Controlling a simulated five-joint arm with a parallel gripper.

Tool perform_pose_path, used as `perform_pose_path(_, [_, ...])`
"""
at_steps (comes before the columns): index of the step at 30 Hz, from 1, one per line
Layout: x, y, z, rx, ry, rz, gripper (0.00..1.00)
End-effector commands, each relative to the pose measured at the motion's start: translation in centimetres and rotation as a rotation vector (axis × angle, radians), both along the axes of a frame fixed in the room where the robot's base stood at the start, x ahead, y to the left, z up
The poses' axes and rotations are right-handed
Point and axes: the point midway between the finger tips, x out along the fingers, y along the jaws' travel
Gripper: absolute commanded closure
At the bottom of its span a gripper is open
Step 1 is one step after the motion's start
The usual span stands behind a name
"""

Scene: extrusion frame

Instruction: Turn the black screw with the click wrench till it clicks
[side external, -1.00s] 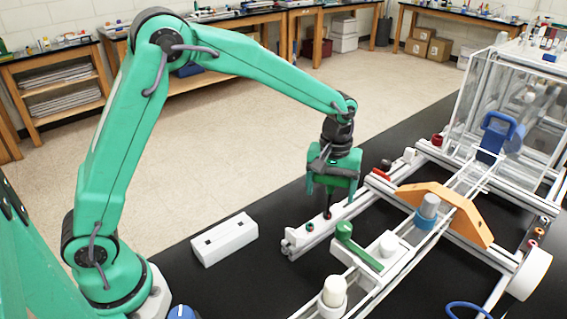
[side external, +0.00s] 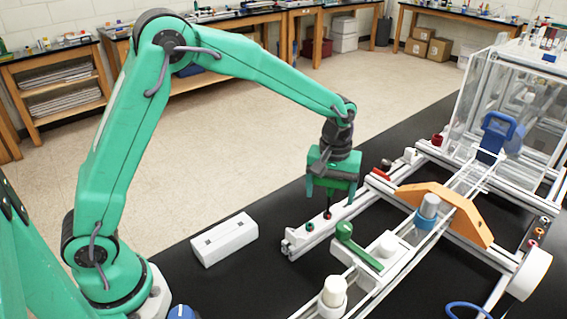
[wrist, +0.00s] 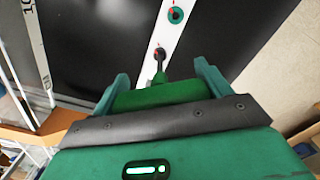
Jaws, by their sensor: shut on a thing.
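My gripper (side external: 329,193) hangs straight down over the near end of the white extrusion rail (side external: 368,196), shut on the click wrench. The wrench's thin dark shaft (side external: 328,203) shows below the fingers, and in the wrist view its shaft (wrist: 160,64) runs forward from between the two green fingers (wrist: 163,88). Its tip meets the rail at a small dark, red-marked spot (wrist: 159,51), where the black screw seems to be. The tip mostly covers that spot, so I cannot tell how well it is seated.
A teal-ringed fastener with a red mark (side external: 310,226) sits beside it on the rail. A white block (side external: 224,239) lies on the black table left of the rail.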

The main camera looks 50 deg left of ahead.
Motion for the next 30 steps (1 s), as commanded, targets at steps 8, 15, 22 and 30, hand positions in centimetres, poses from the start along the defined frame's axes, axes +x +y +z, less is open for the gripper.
perform_pose_path(8, [-0.01,0.0,-0.11,0.0,0.001,-0.095,0.55])
perform_pose_path(15, [-0.03,0.01,-0.14,0.0,0.001,-0.132,0.55])
perform_pose_path(22, [-0.04,0.01,-0.16,0.0,0.002,-0.147,0.55])
perform_pose_path(30, [-0.06,0.02,-0.19,0.001,0.003,-0.255,0.55])
